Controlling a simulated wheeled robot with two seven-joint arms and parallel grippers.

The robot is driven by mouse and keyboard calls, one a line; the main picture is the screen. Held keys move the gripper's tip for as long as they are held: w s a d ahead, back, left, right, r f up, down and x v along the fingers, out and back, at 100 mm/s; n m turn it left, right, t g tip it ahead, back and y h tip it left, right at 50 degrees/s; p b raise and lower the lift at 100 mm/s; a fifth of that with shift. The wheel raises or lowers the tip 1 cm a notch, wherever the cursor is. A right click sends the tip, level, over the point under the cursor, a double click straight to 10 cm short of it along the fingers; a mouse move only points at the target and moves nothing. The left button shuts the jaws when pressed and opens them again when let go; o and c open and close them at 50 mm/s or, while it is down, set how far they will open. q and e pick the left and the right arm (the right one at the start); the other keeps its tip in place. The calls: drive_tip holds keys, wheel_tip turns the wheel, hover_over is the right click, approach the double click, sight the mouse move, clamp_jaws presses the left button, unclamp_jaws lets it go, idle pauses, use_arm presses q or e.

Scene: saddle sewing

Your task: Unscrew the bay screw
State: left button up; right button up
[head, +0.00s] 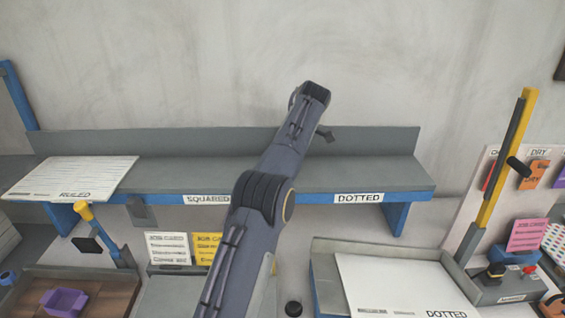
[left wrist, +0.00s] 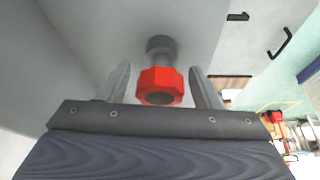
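The bay screw has a red faceted knob (left wrist: 160,87) with a dark centre, in the left wrist view. A grey round shaft or collar (left wrist: 160,46) shows behind the knob, against a pale grey surface. My left gripper (left wrist: 160,68) is open, with one finger on each side of the knob. A narrow gap shows between the knob and each finger, so it does not look gripped. I cannot make out the screw or either gripper's fingers in the head view. My right gripper is not seen.
One of my arms crosses the head view before a grey shelf (head: 375,174) labelled SQUARED and DOTTED. A RULED sheet (head: 75,177) lies at its left end. A DOTTED board (head: 400,285) and a yellow-and-black post (head: 502,165) stand right. Dark handles (left wrist: 280,43) show in the wrist view.

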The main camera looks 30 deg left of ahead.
use_arm(q)
drive_tip(key=m+b, duration=0.1)
drive_tip(key=m+t+b, duration=0.1)
drive_tip(key=shift+f+m+b, duration=0.2)
drive_tip(key=shift+m+b, duration=0.1)
drive_tip(key=shift+w+r+m+t+y+b, duration=0.15)
drive_tip(key=shift+m+t+y+b, duration=0.2)
drive_tip(key=shift+m, duration=0.55)
drive_tip(key=shift+m+t+b, duration=0.45)
drive_tip(key=shift+m+b, duration=0.1)
drive_tip(key=shift+m, duration=0.45)
drive_tip(key=shift+m+t, duration=0.4)
drive_tip(key=shift+m, duration=0.7)
drive_tip(key=shift+w+m+t+h, duration=0.15)
drive_tip(key=shift+m+t+h, duration=0.25)
drive_tip(key=shift+m, duration=0.6)
drive_tip(key=m, duration=0.2)
drive_tip(key=shift+r+m+t+h, duration=0.1)
drive_tip(key=shift+m+t+h, duration=0.15)
drive_tip(key=shift+m+t, duration=0.15)
drive_tip(key=shift+w, duration=0.1)
